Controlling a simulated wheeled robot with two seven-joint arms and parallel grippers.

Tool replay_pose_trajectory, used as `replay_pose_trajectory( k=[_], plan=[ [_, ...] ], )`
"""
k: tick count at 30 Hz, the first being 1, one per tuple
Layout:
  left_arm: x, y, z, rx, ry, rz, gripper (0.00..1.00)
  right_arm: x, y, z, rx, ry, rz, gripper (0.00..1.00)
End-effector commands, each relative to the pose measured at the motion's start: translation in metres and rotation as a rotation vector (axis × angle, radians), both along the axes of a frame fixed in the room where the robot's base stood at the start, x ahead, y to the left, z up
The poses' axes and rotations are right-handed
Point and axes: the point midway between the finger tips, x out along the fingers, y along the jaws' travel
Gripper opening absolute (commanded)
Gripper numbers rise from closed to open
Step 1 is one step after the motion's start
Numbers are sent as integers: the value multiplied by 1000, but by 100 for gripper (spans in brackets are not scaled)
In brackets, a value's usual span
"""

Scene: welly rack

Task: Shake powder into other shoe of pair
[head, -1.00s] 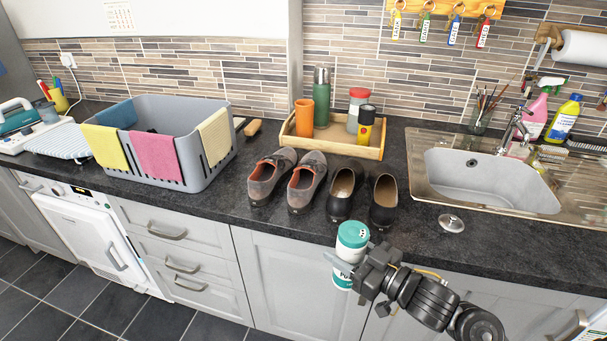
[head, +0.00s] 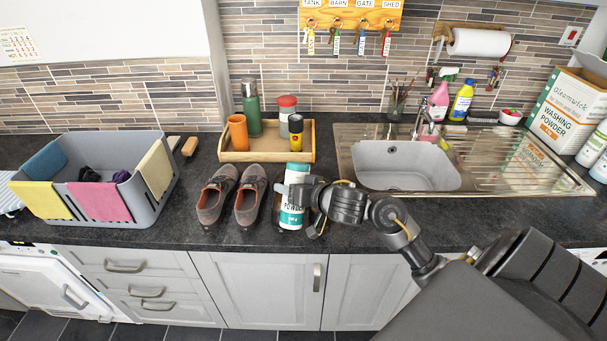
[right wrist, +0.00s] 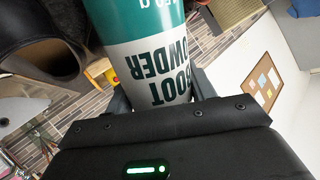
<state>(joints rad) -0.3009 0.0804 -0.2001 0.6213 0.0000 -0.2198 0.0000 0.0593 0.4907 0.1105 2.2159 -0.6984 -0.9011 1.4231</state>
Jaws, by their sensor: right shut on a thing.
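The black pair is mostly hidden behind the canister and gripper; a sliver of a black shoe (head: 277,208) shows. A dark shoe (right wrist: 35,45) shows at upper left in the wrist view. My left gripper is out of view.
A wooden tray (head: 266,156) with bottles and cups stands behind the shoes. A grey basket (head: 139,212) with cloths is at the left. The sink (head: 405,166) is at the right, with a washing powder box (head: 567,110) beyond it.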

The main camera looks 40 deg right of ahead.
Motion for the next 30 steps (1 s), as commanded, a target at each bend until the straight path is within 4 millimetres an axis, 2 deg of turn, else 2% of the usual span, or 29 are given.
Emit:
replay_pose_trajectory(
  k=[1,3,6,22,26,30],
  plan=[
    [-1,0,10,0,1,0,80,-1,-10,-4,49,38,-82,24],
    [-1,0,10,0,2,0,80,-3,-23,-17,115,81,-184,24],
    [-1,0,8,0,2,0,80,-4,-30,-24,170,112,-243,24],
    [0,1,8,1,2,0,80,-6,-33,-28,265,161,-293,24],
    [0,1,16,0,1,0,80,-7,-33,-26,285,173,-293,24],
    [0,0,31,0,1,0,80,-8,-31,-25,338,208,-291,24]
  ],
)
